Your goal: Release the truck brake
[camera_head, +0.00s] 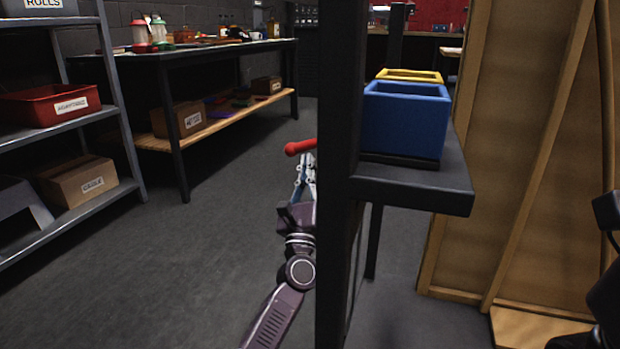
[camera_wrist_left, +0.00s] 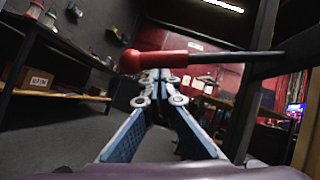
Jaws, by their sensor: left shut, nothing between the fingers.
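The brake lever shows as a red knob and grip (camera_head: 300,147) at the left edge of a black post in the head view. In the left wrist view its red grip (camera_wrist_left: 155,60) lies across the picture, with a black rod running right. My left gripper (camera_head: 306,166) is partly hidden by the post, just below the red grip. In the left wrist view my left gripper (camera_wrist_left: 158,77) has its fingertips together, close to the underside of the grip. I cannot tell whether they touch it. Nothing is between the fingers.
The black post (camera_head: 338,200) carries a dark shelf (camera_head: 450,190) with a blue bin (camera_head: 405,118) and a yellow bin (camera_head: 410,75). A metal rack (camera_head: 125,120) and a workbench (camera_head: 230,46) stand left. The floor between them is clear. A wooden panel (camera_head: 510,150) stands right.

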